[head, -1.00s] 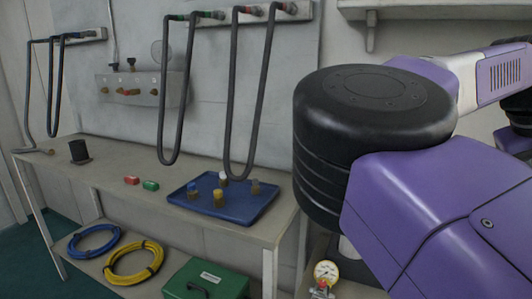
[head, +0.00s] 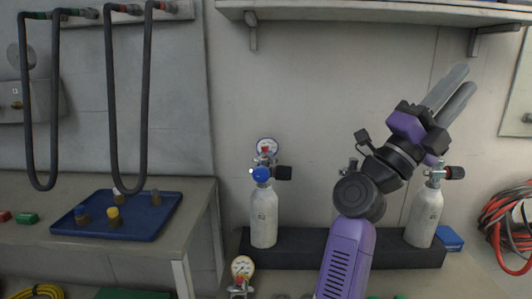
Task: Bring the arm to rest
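My gripper (head: 456,92) is at the upper right in the head view, raised in front of the wall and pointing up and right. Its two grey fingers lie close together, and nothing shows between them. I cannot tell whether a narrow gap is left between the fingers. My purple and black arm rises from the bottom of the view and hides part of the cylinder rack behind it.
A white cylinder (head: 264,215) with a blue knob and gauge stands in a dark rack (head: 300,246); another cylinder (head: 424,215) stands right of my arm. A blue tray (head: 148,225) with fittings is on the left bench. A shelf (head: 370,14) hangs above. Red hoses (head: 503,222) hang right.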

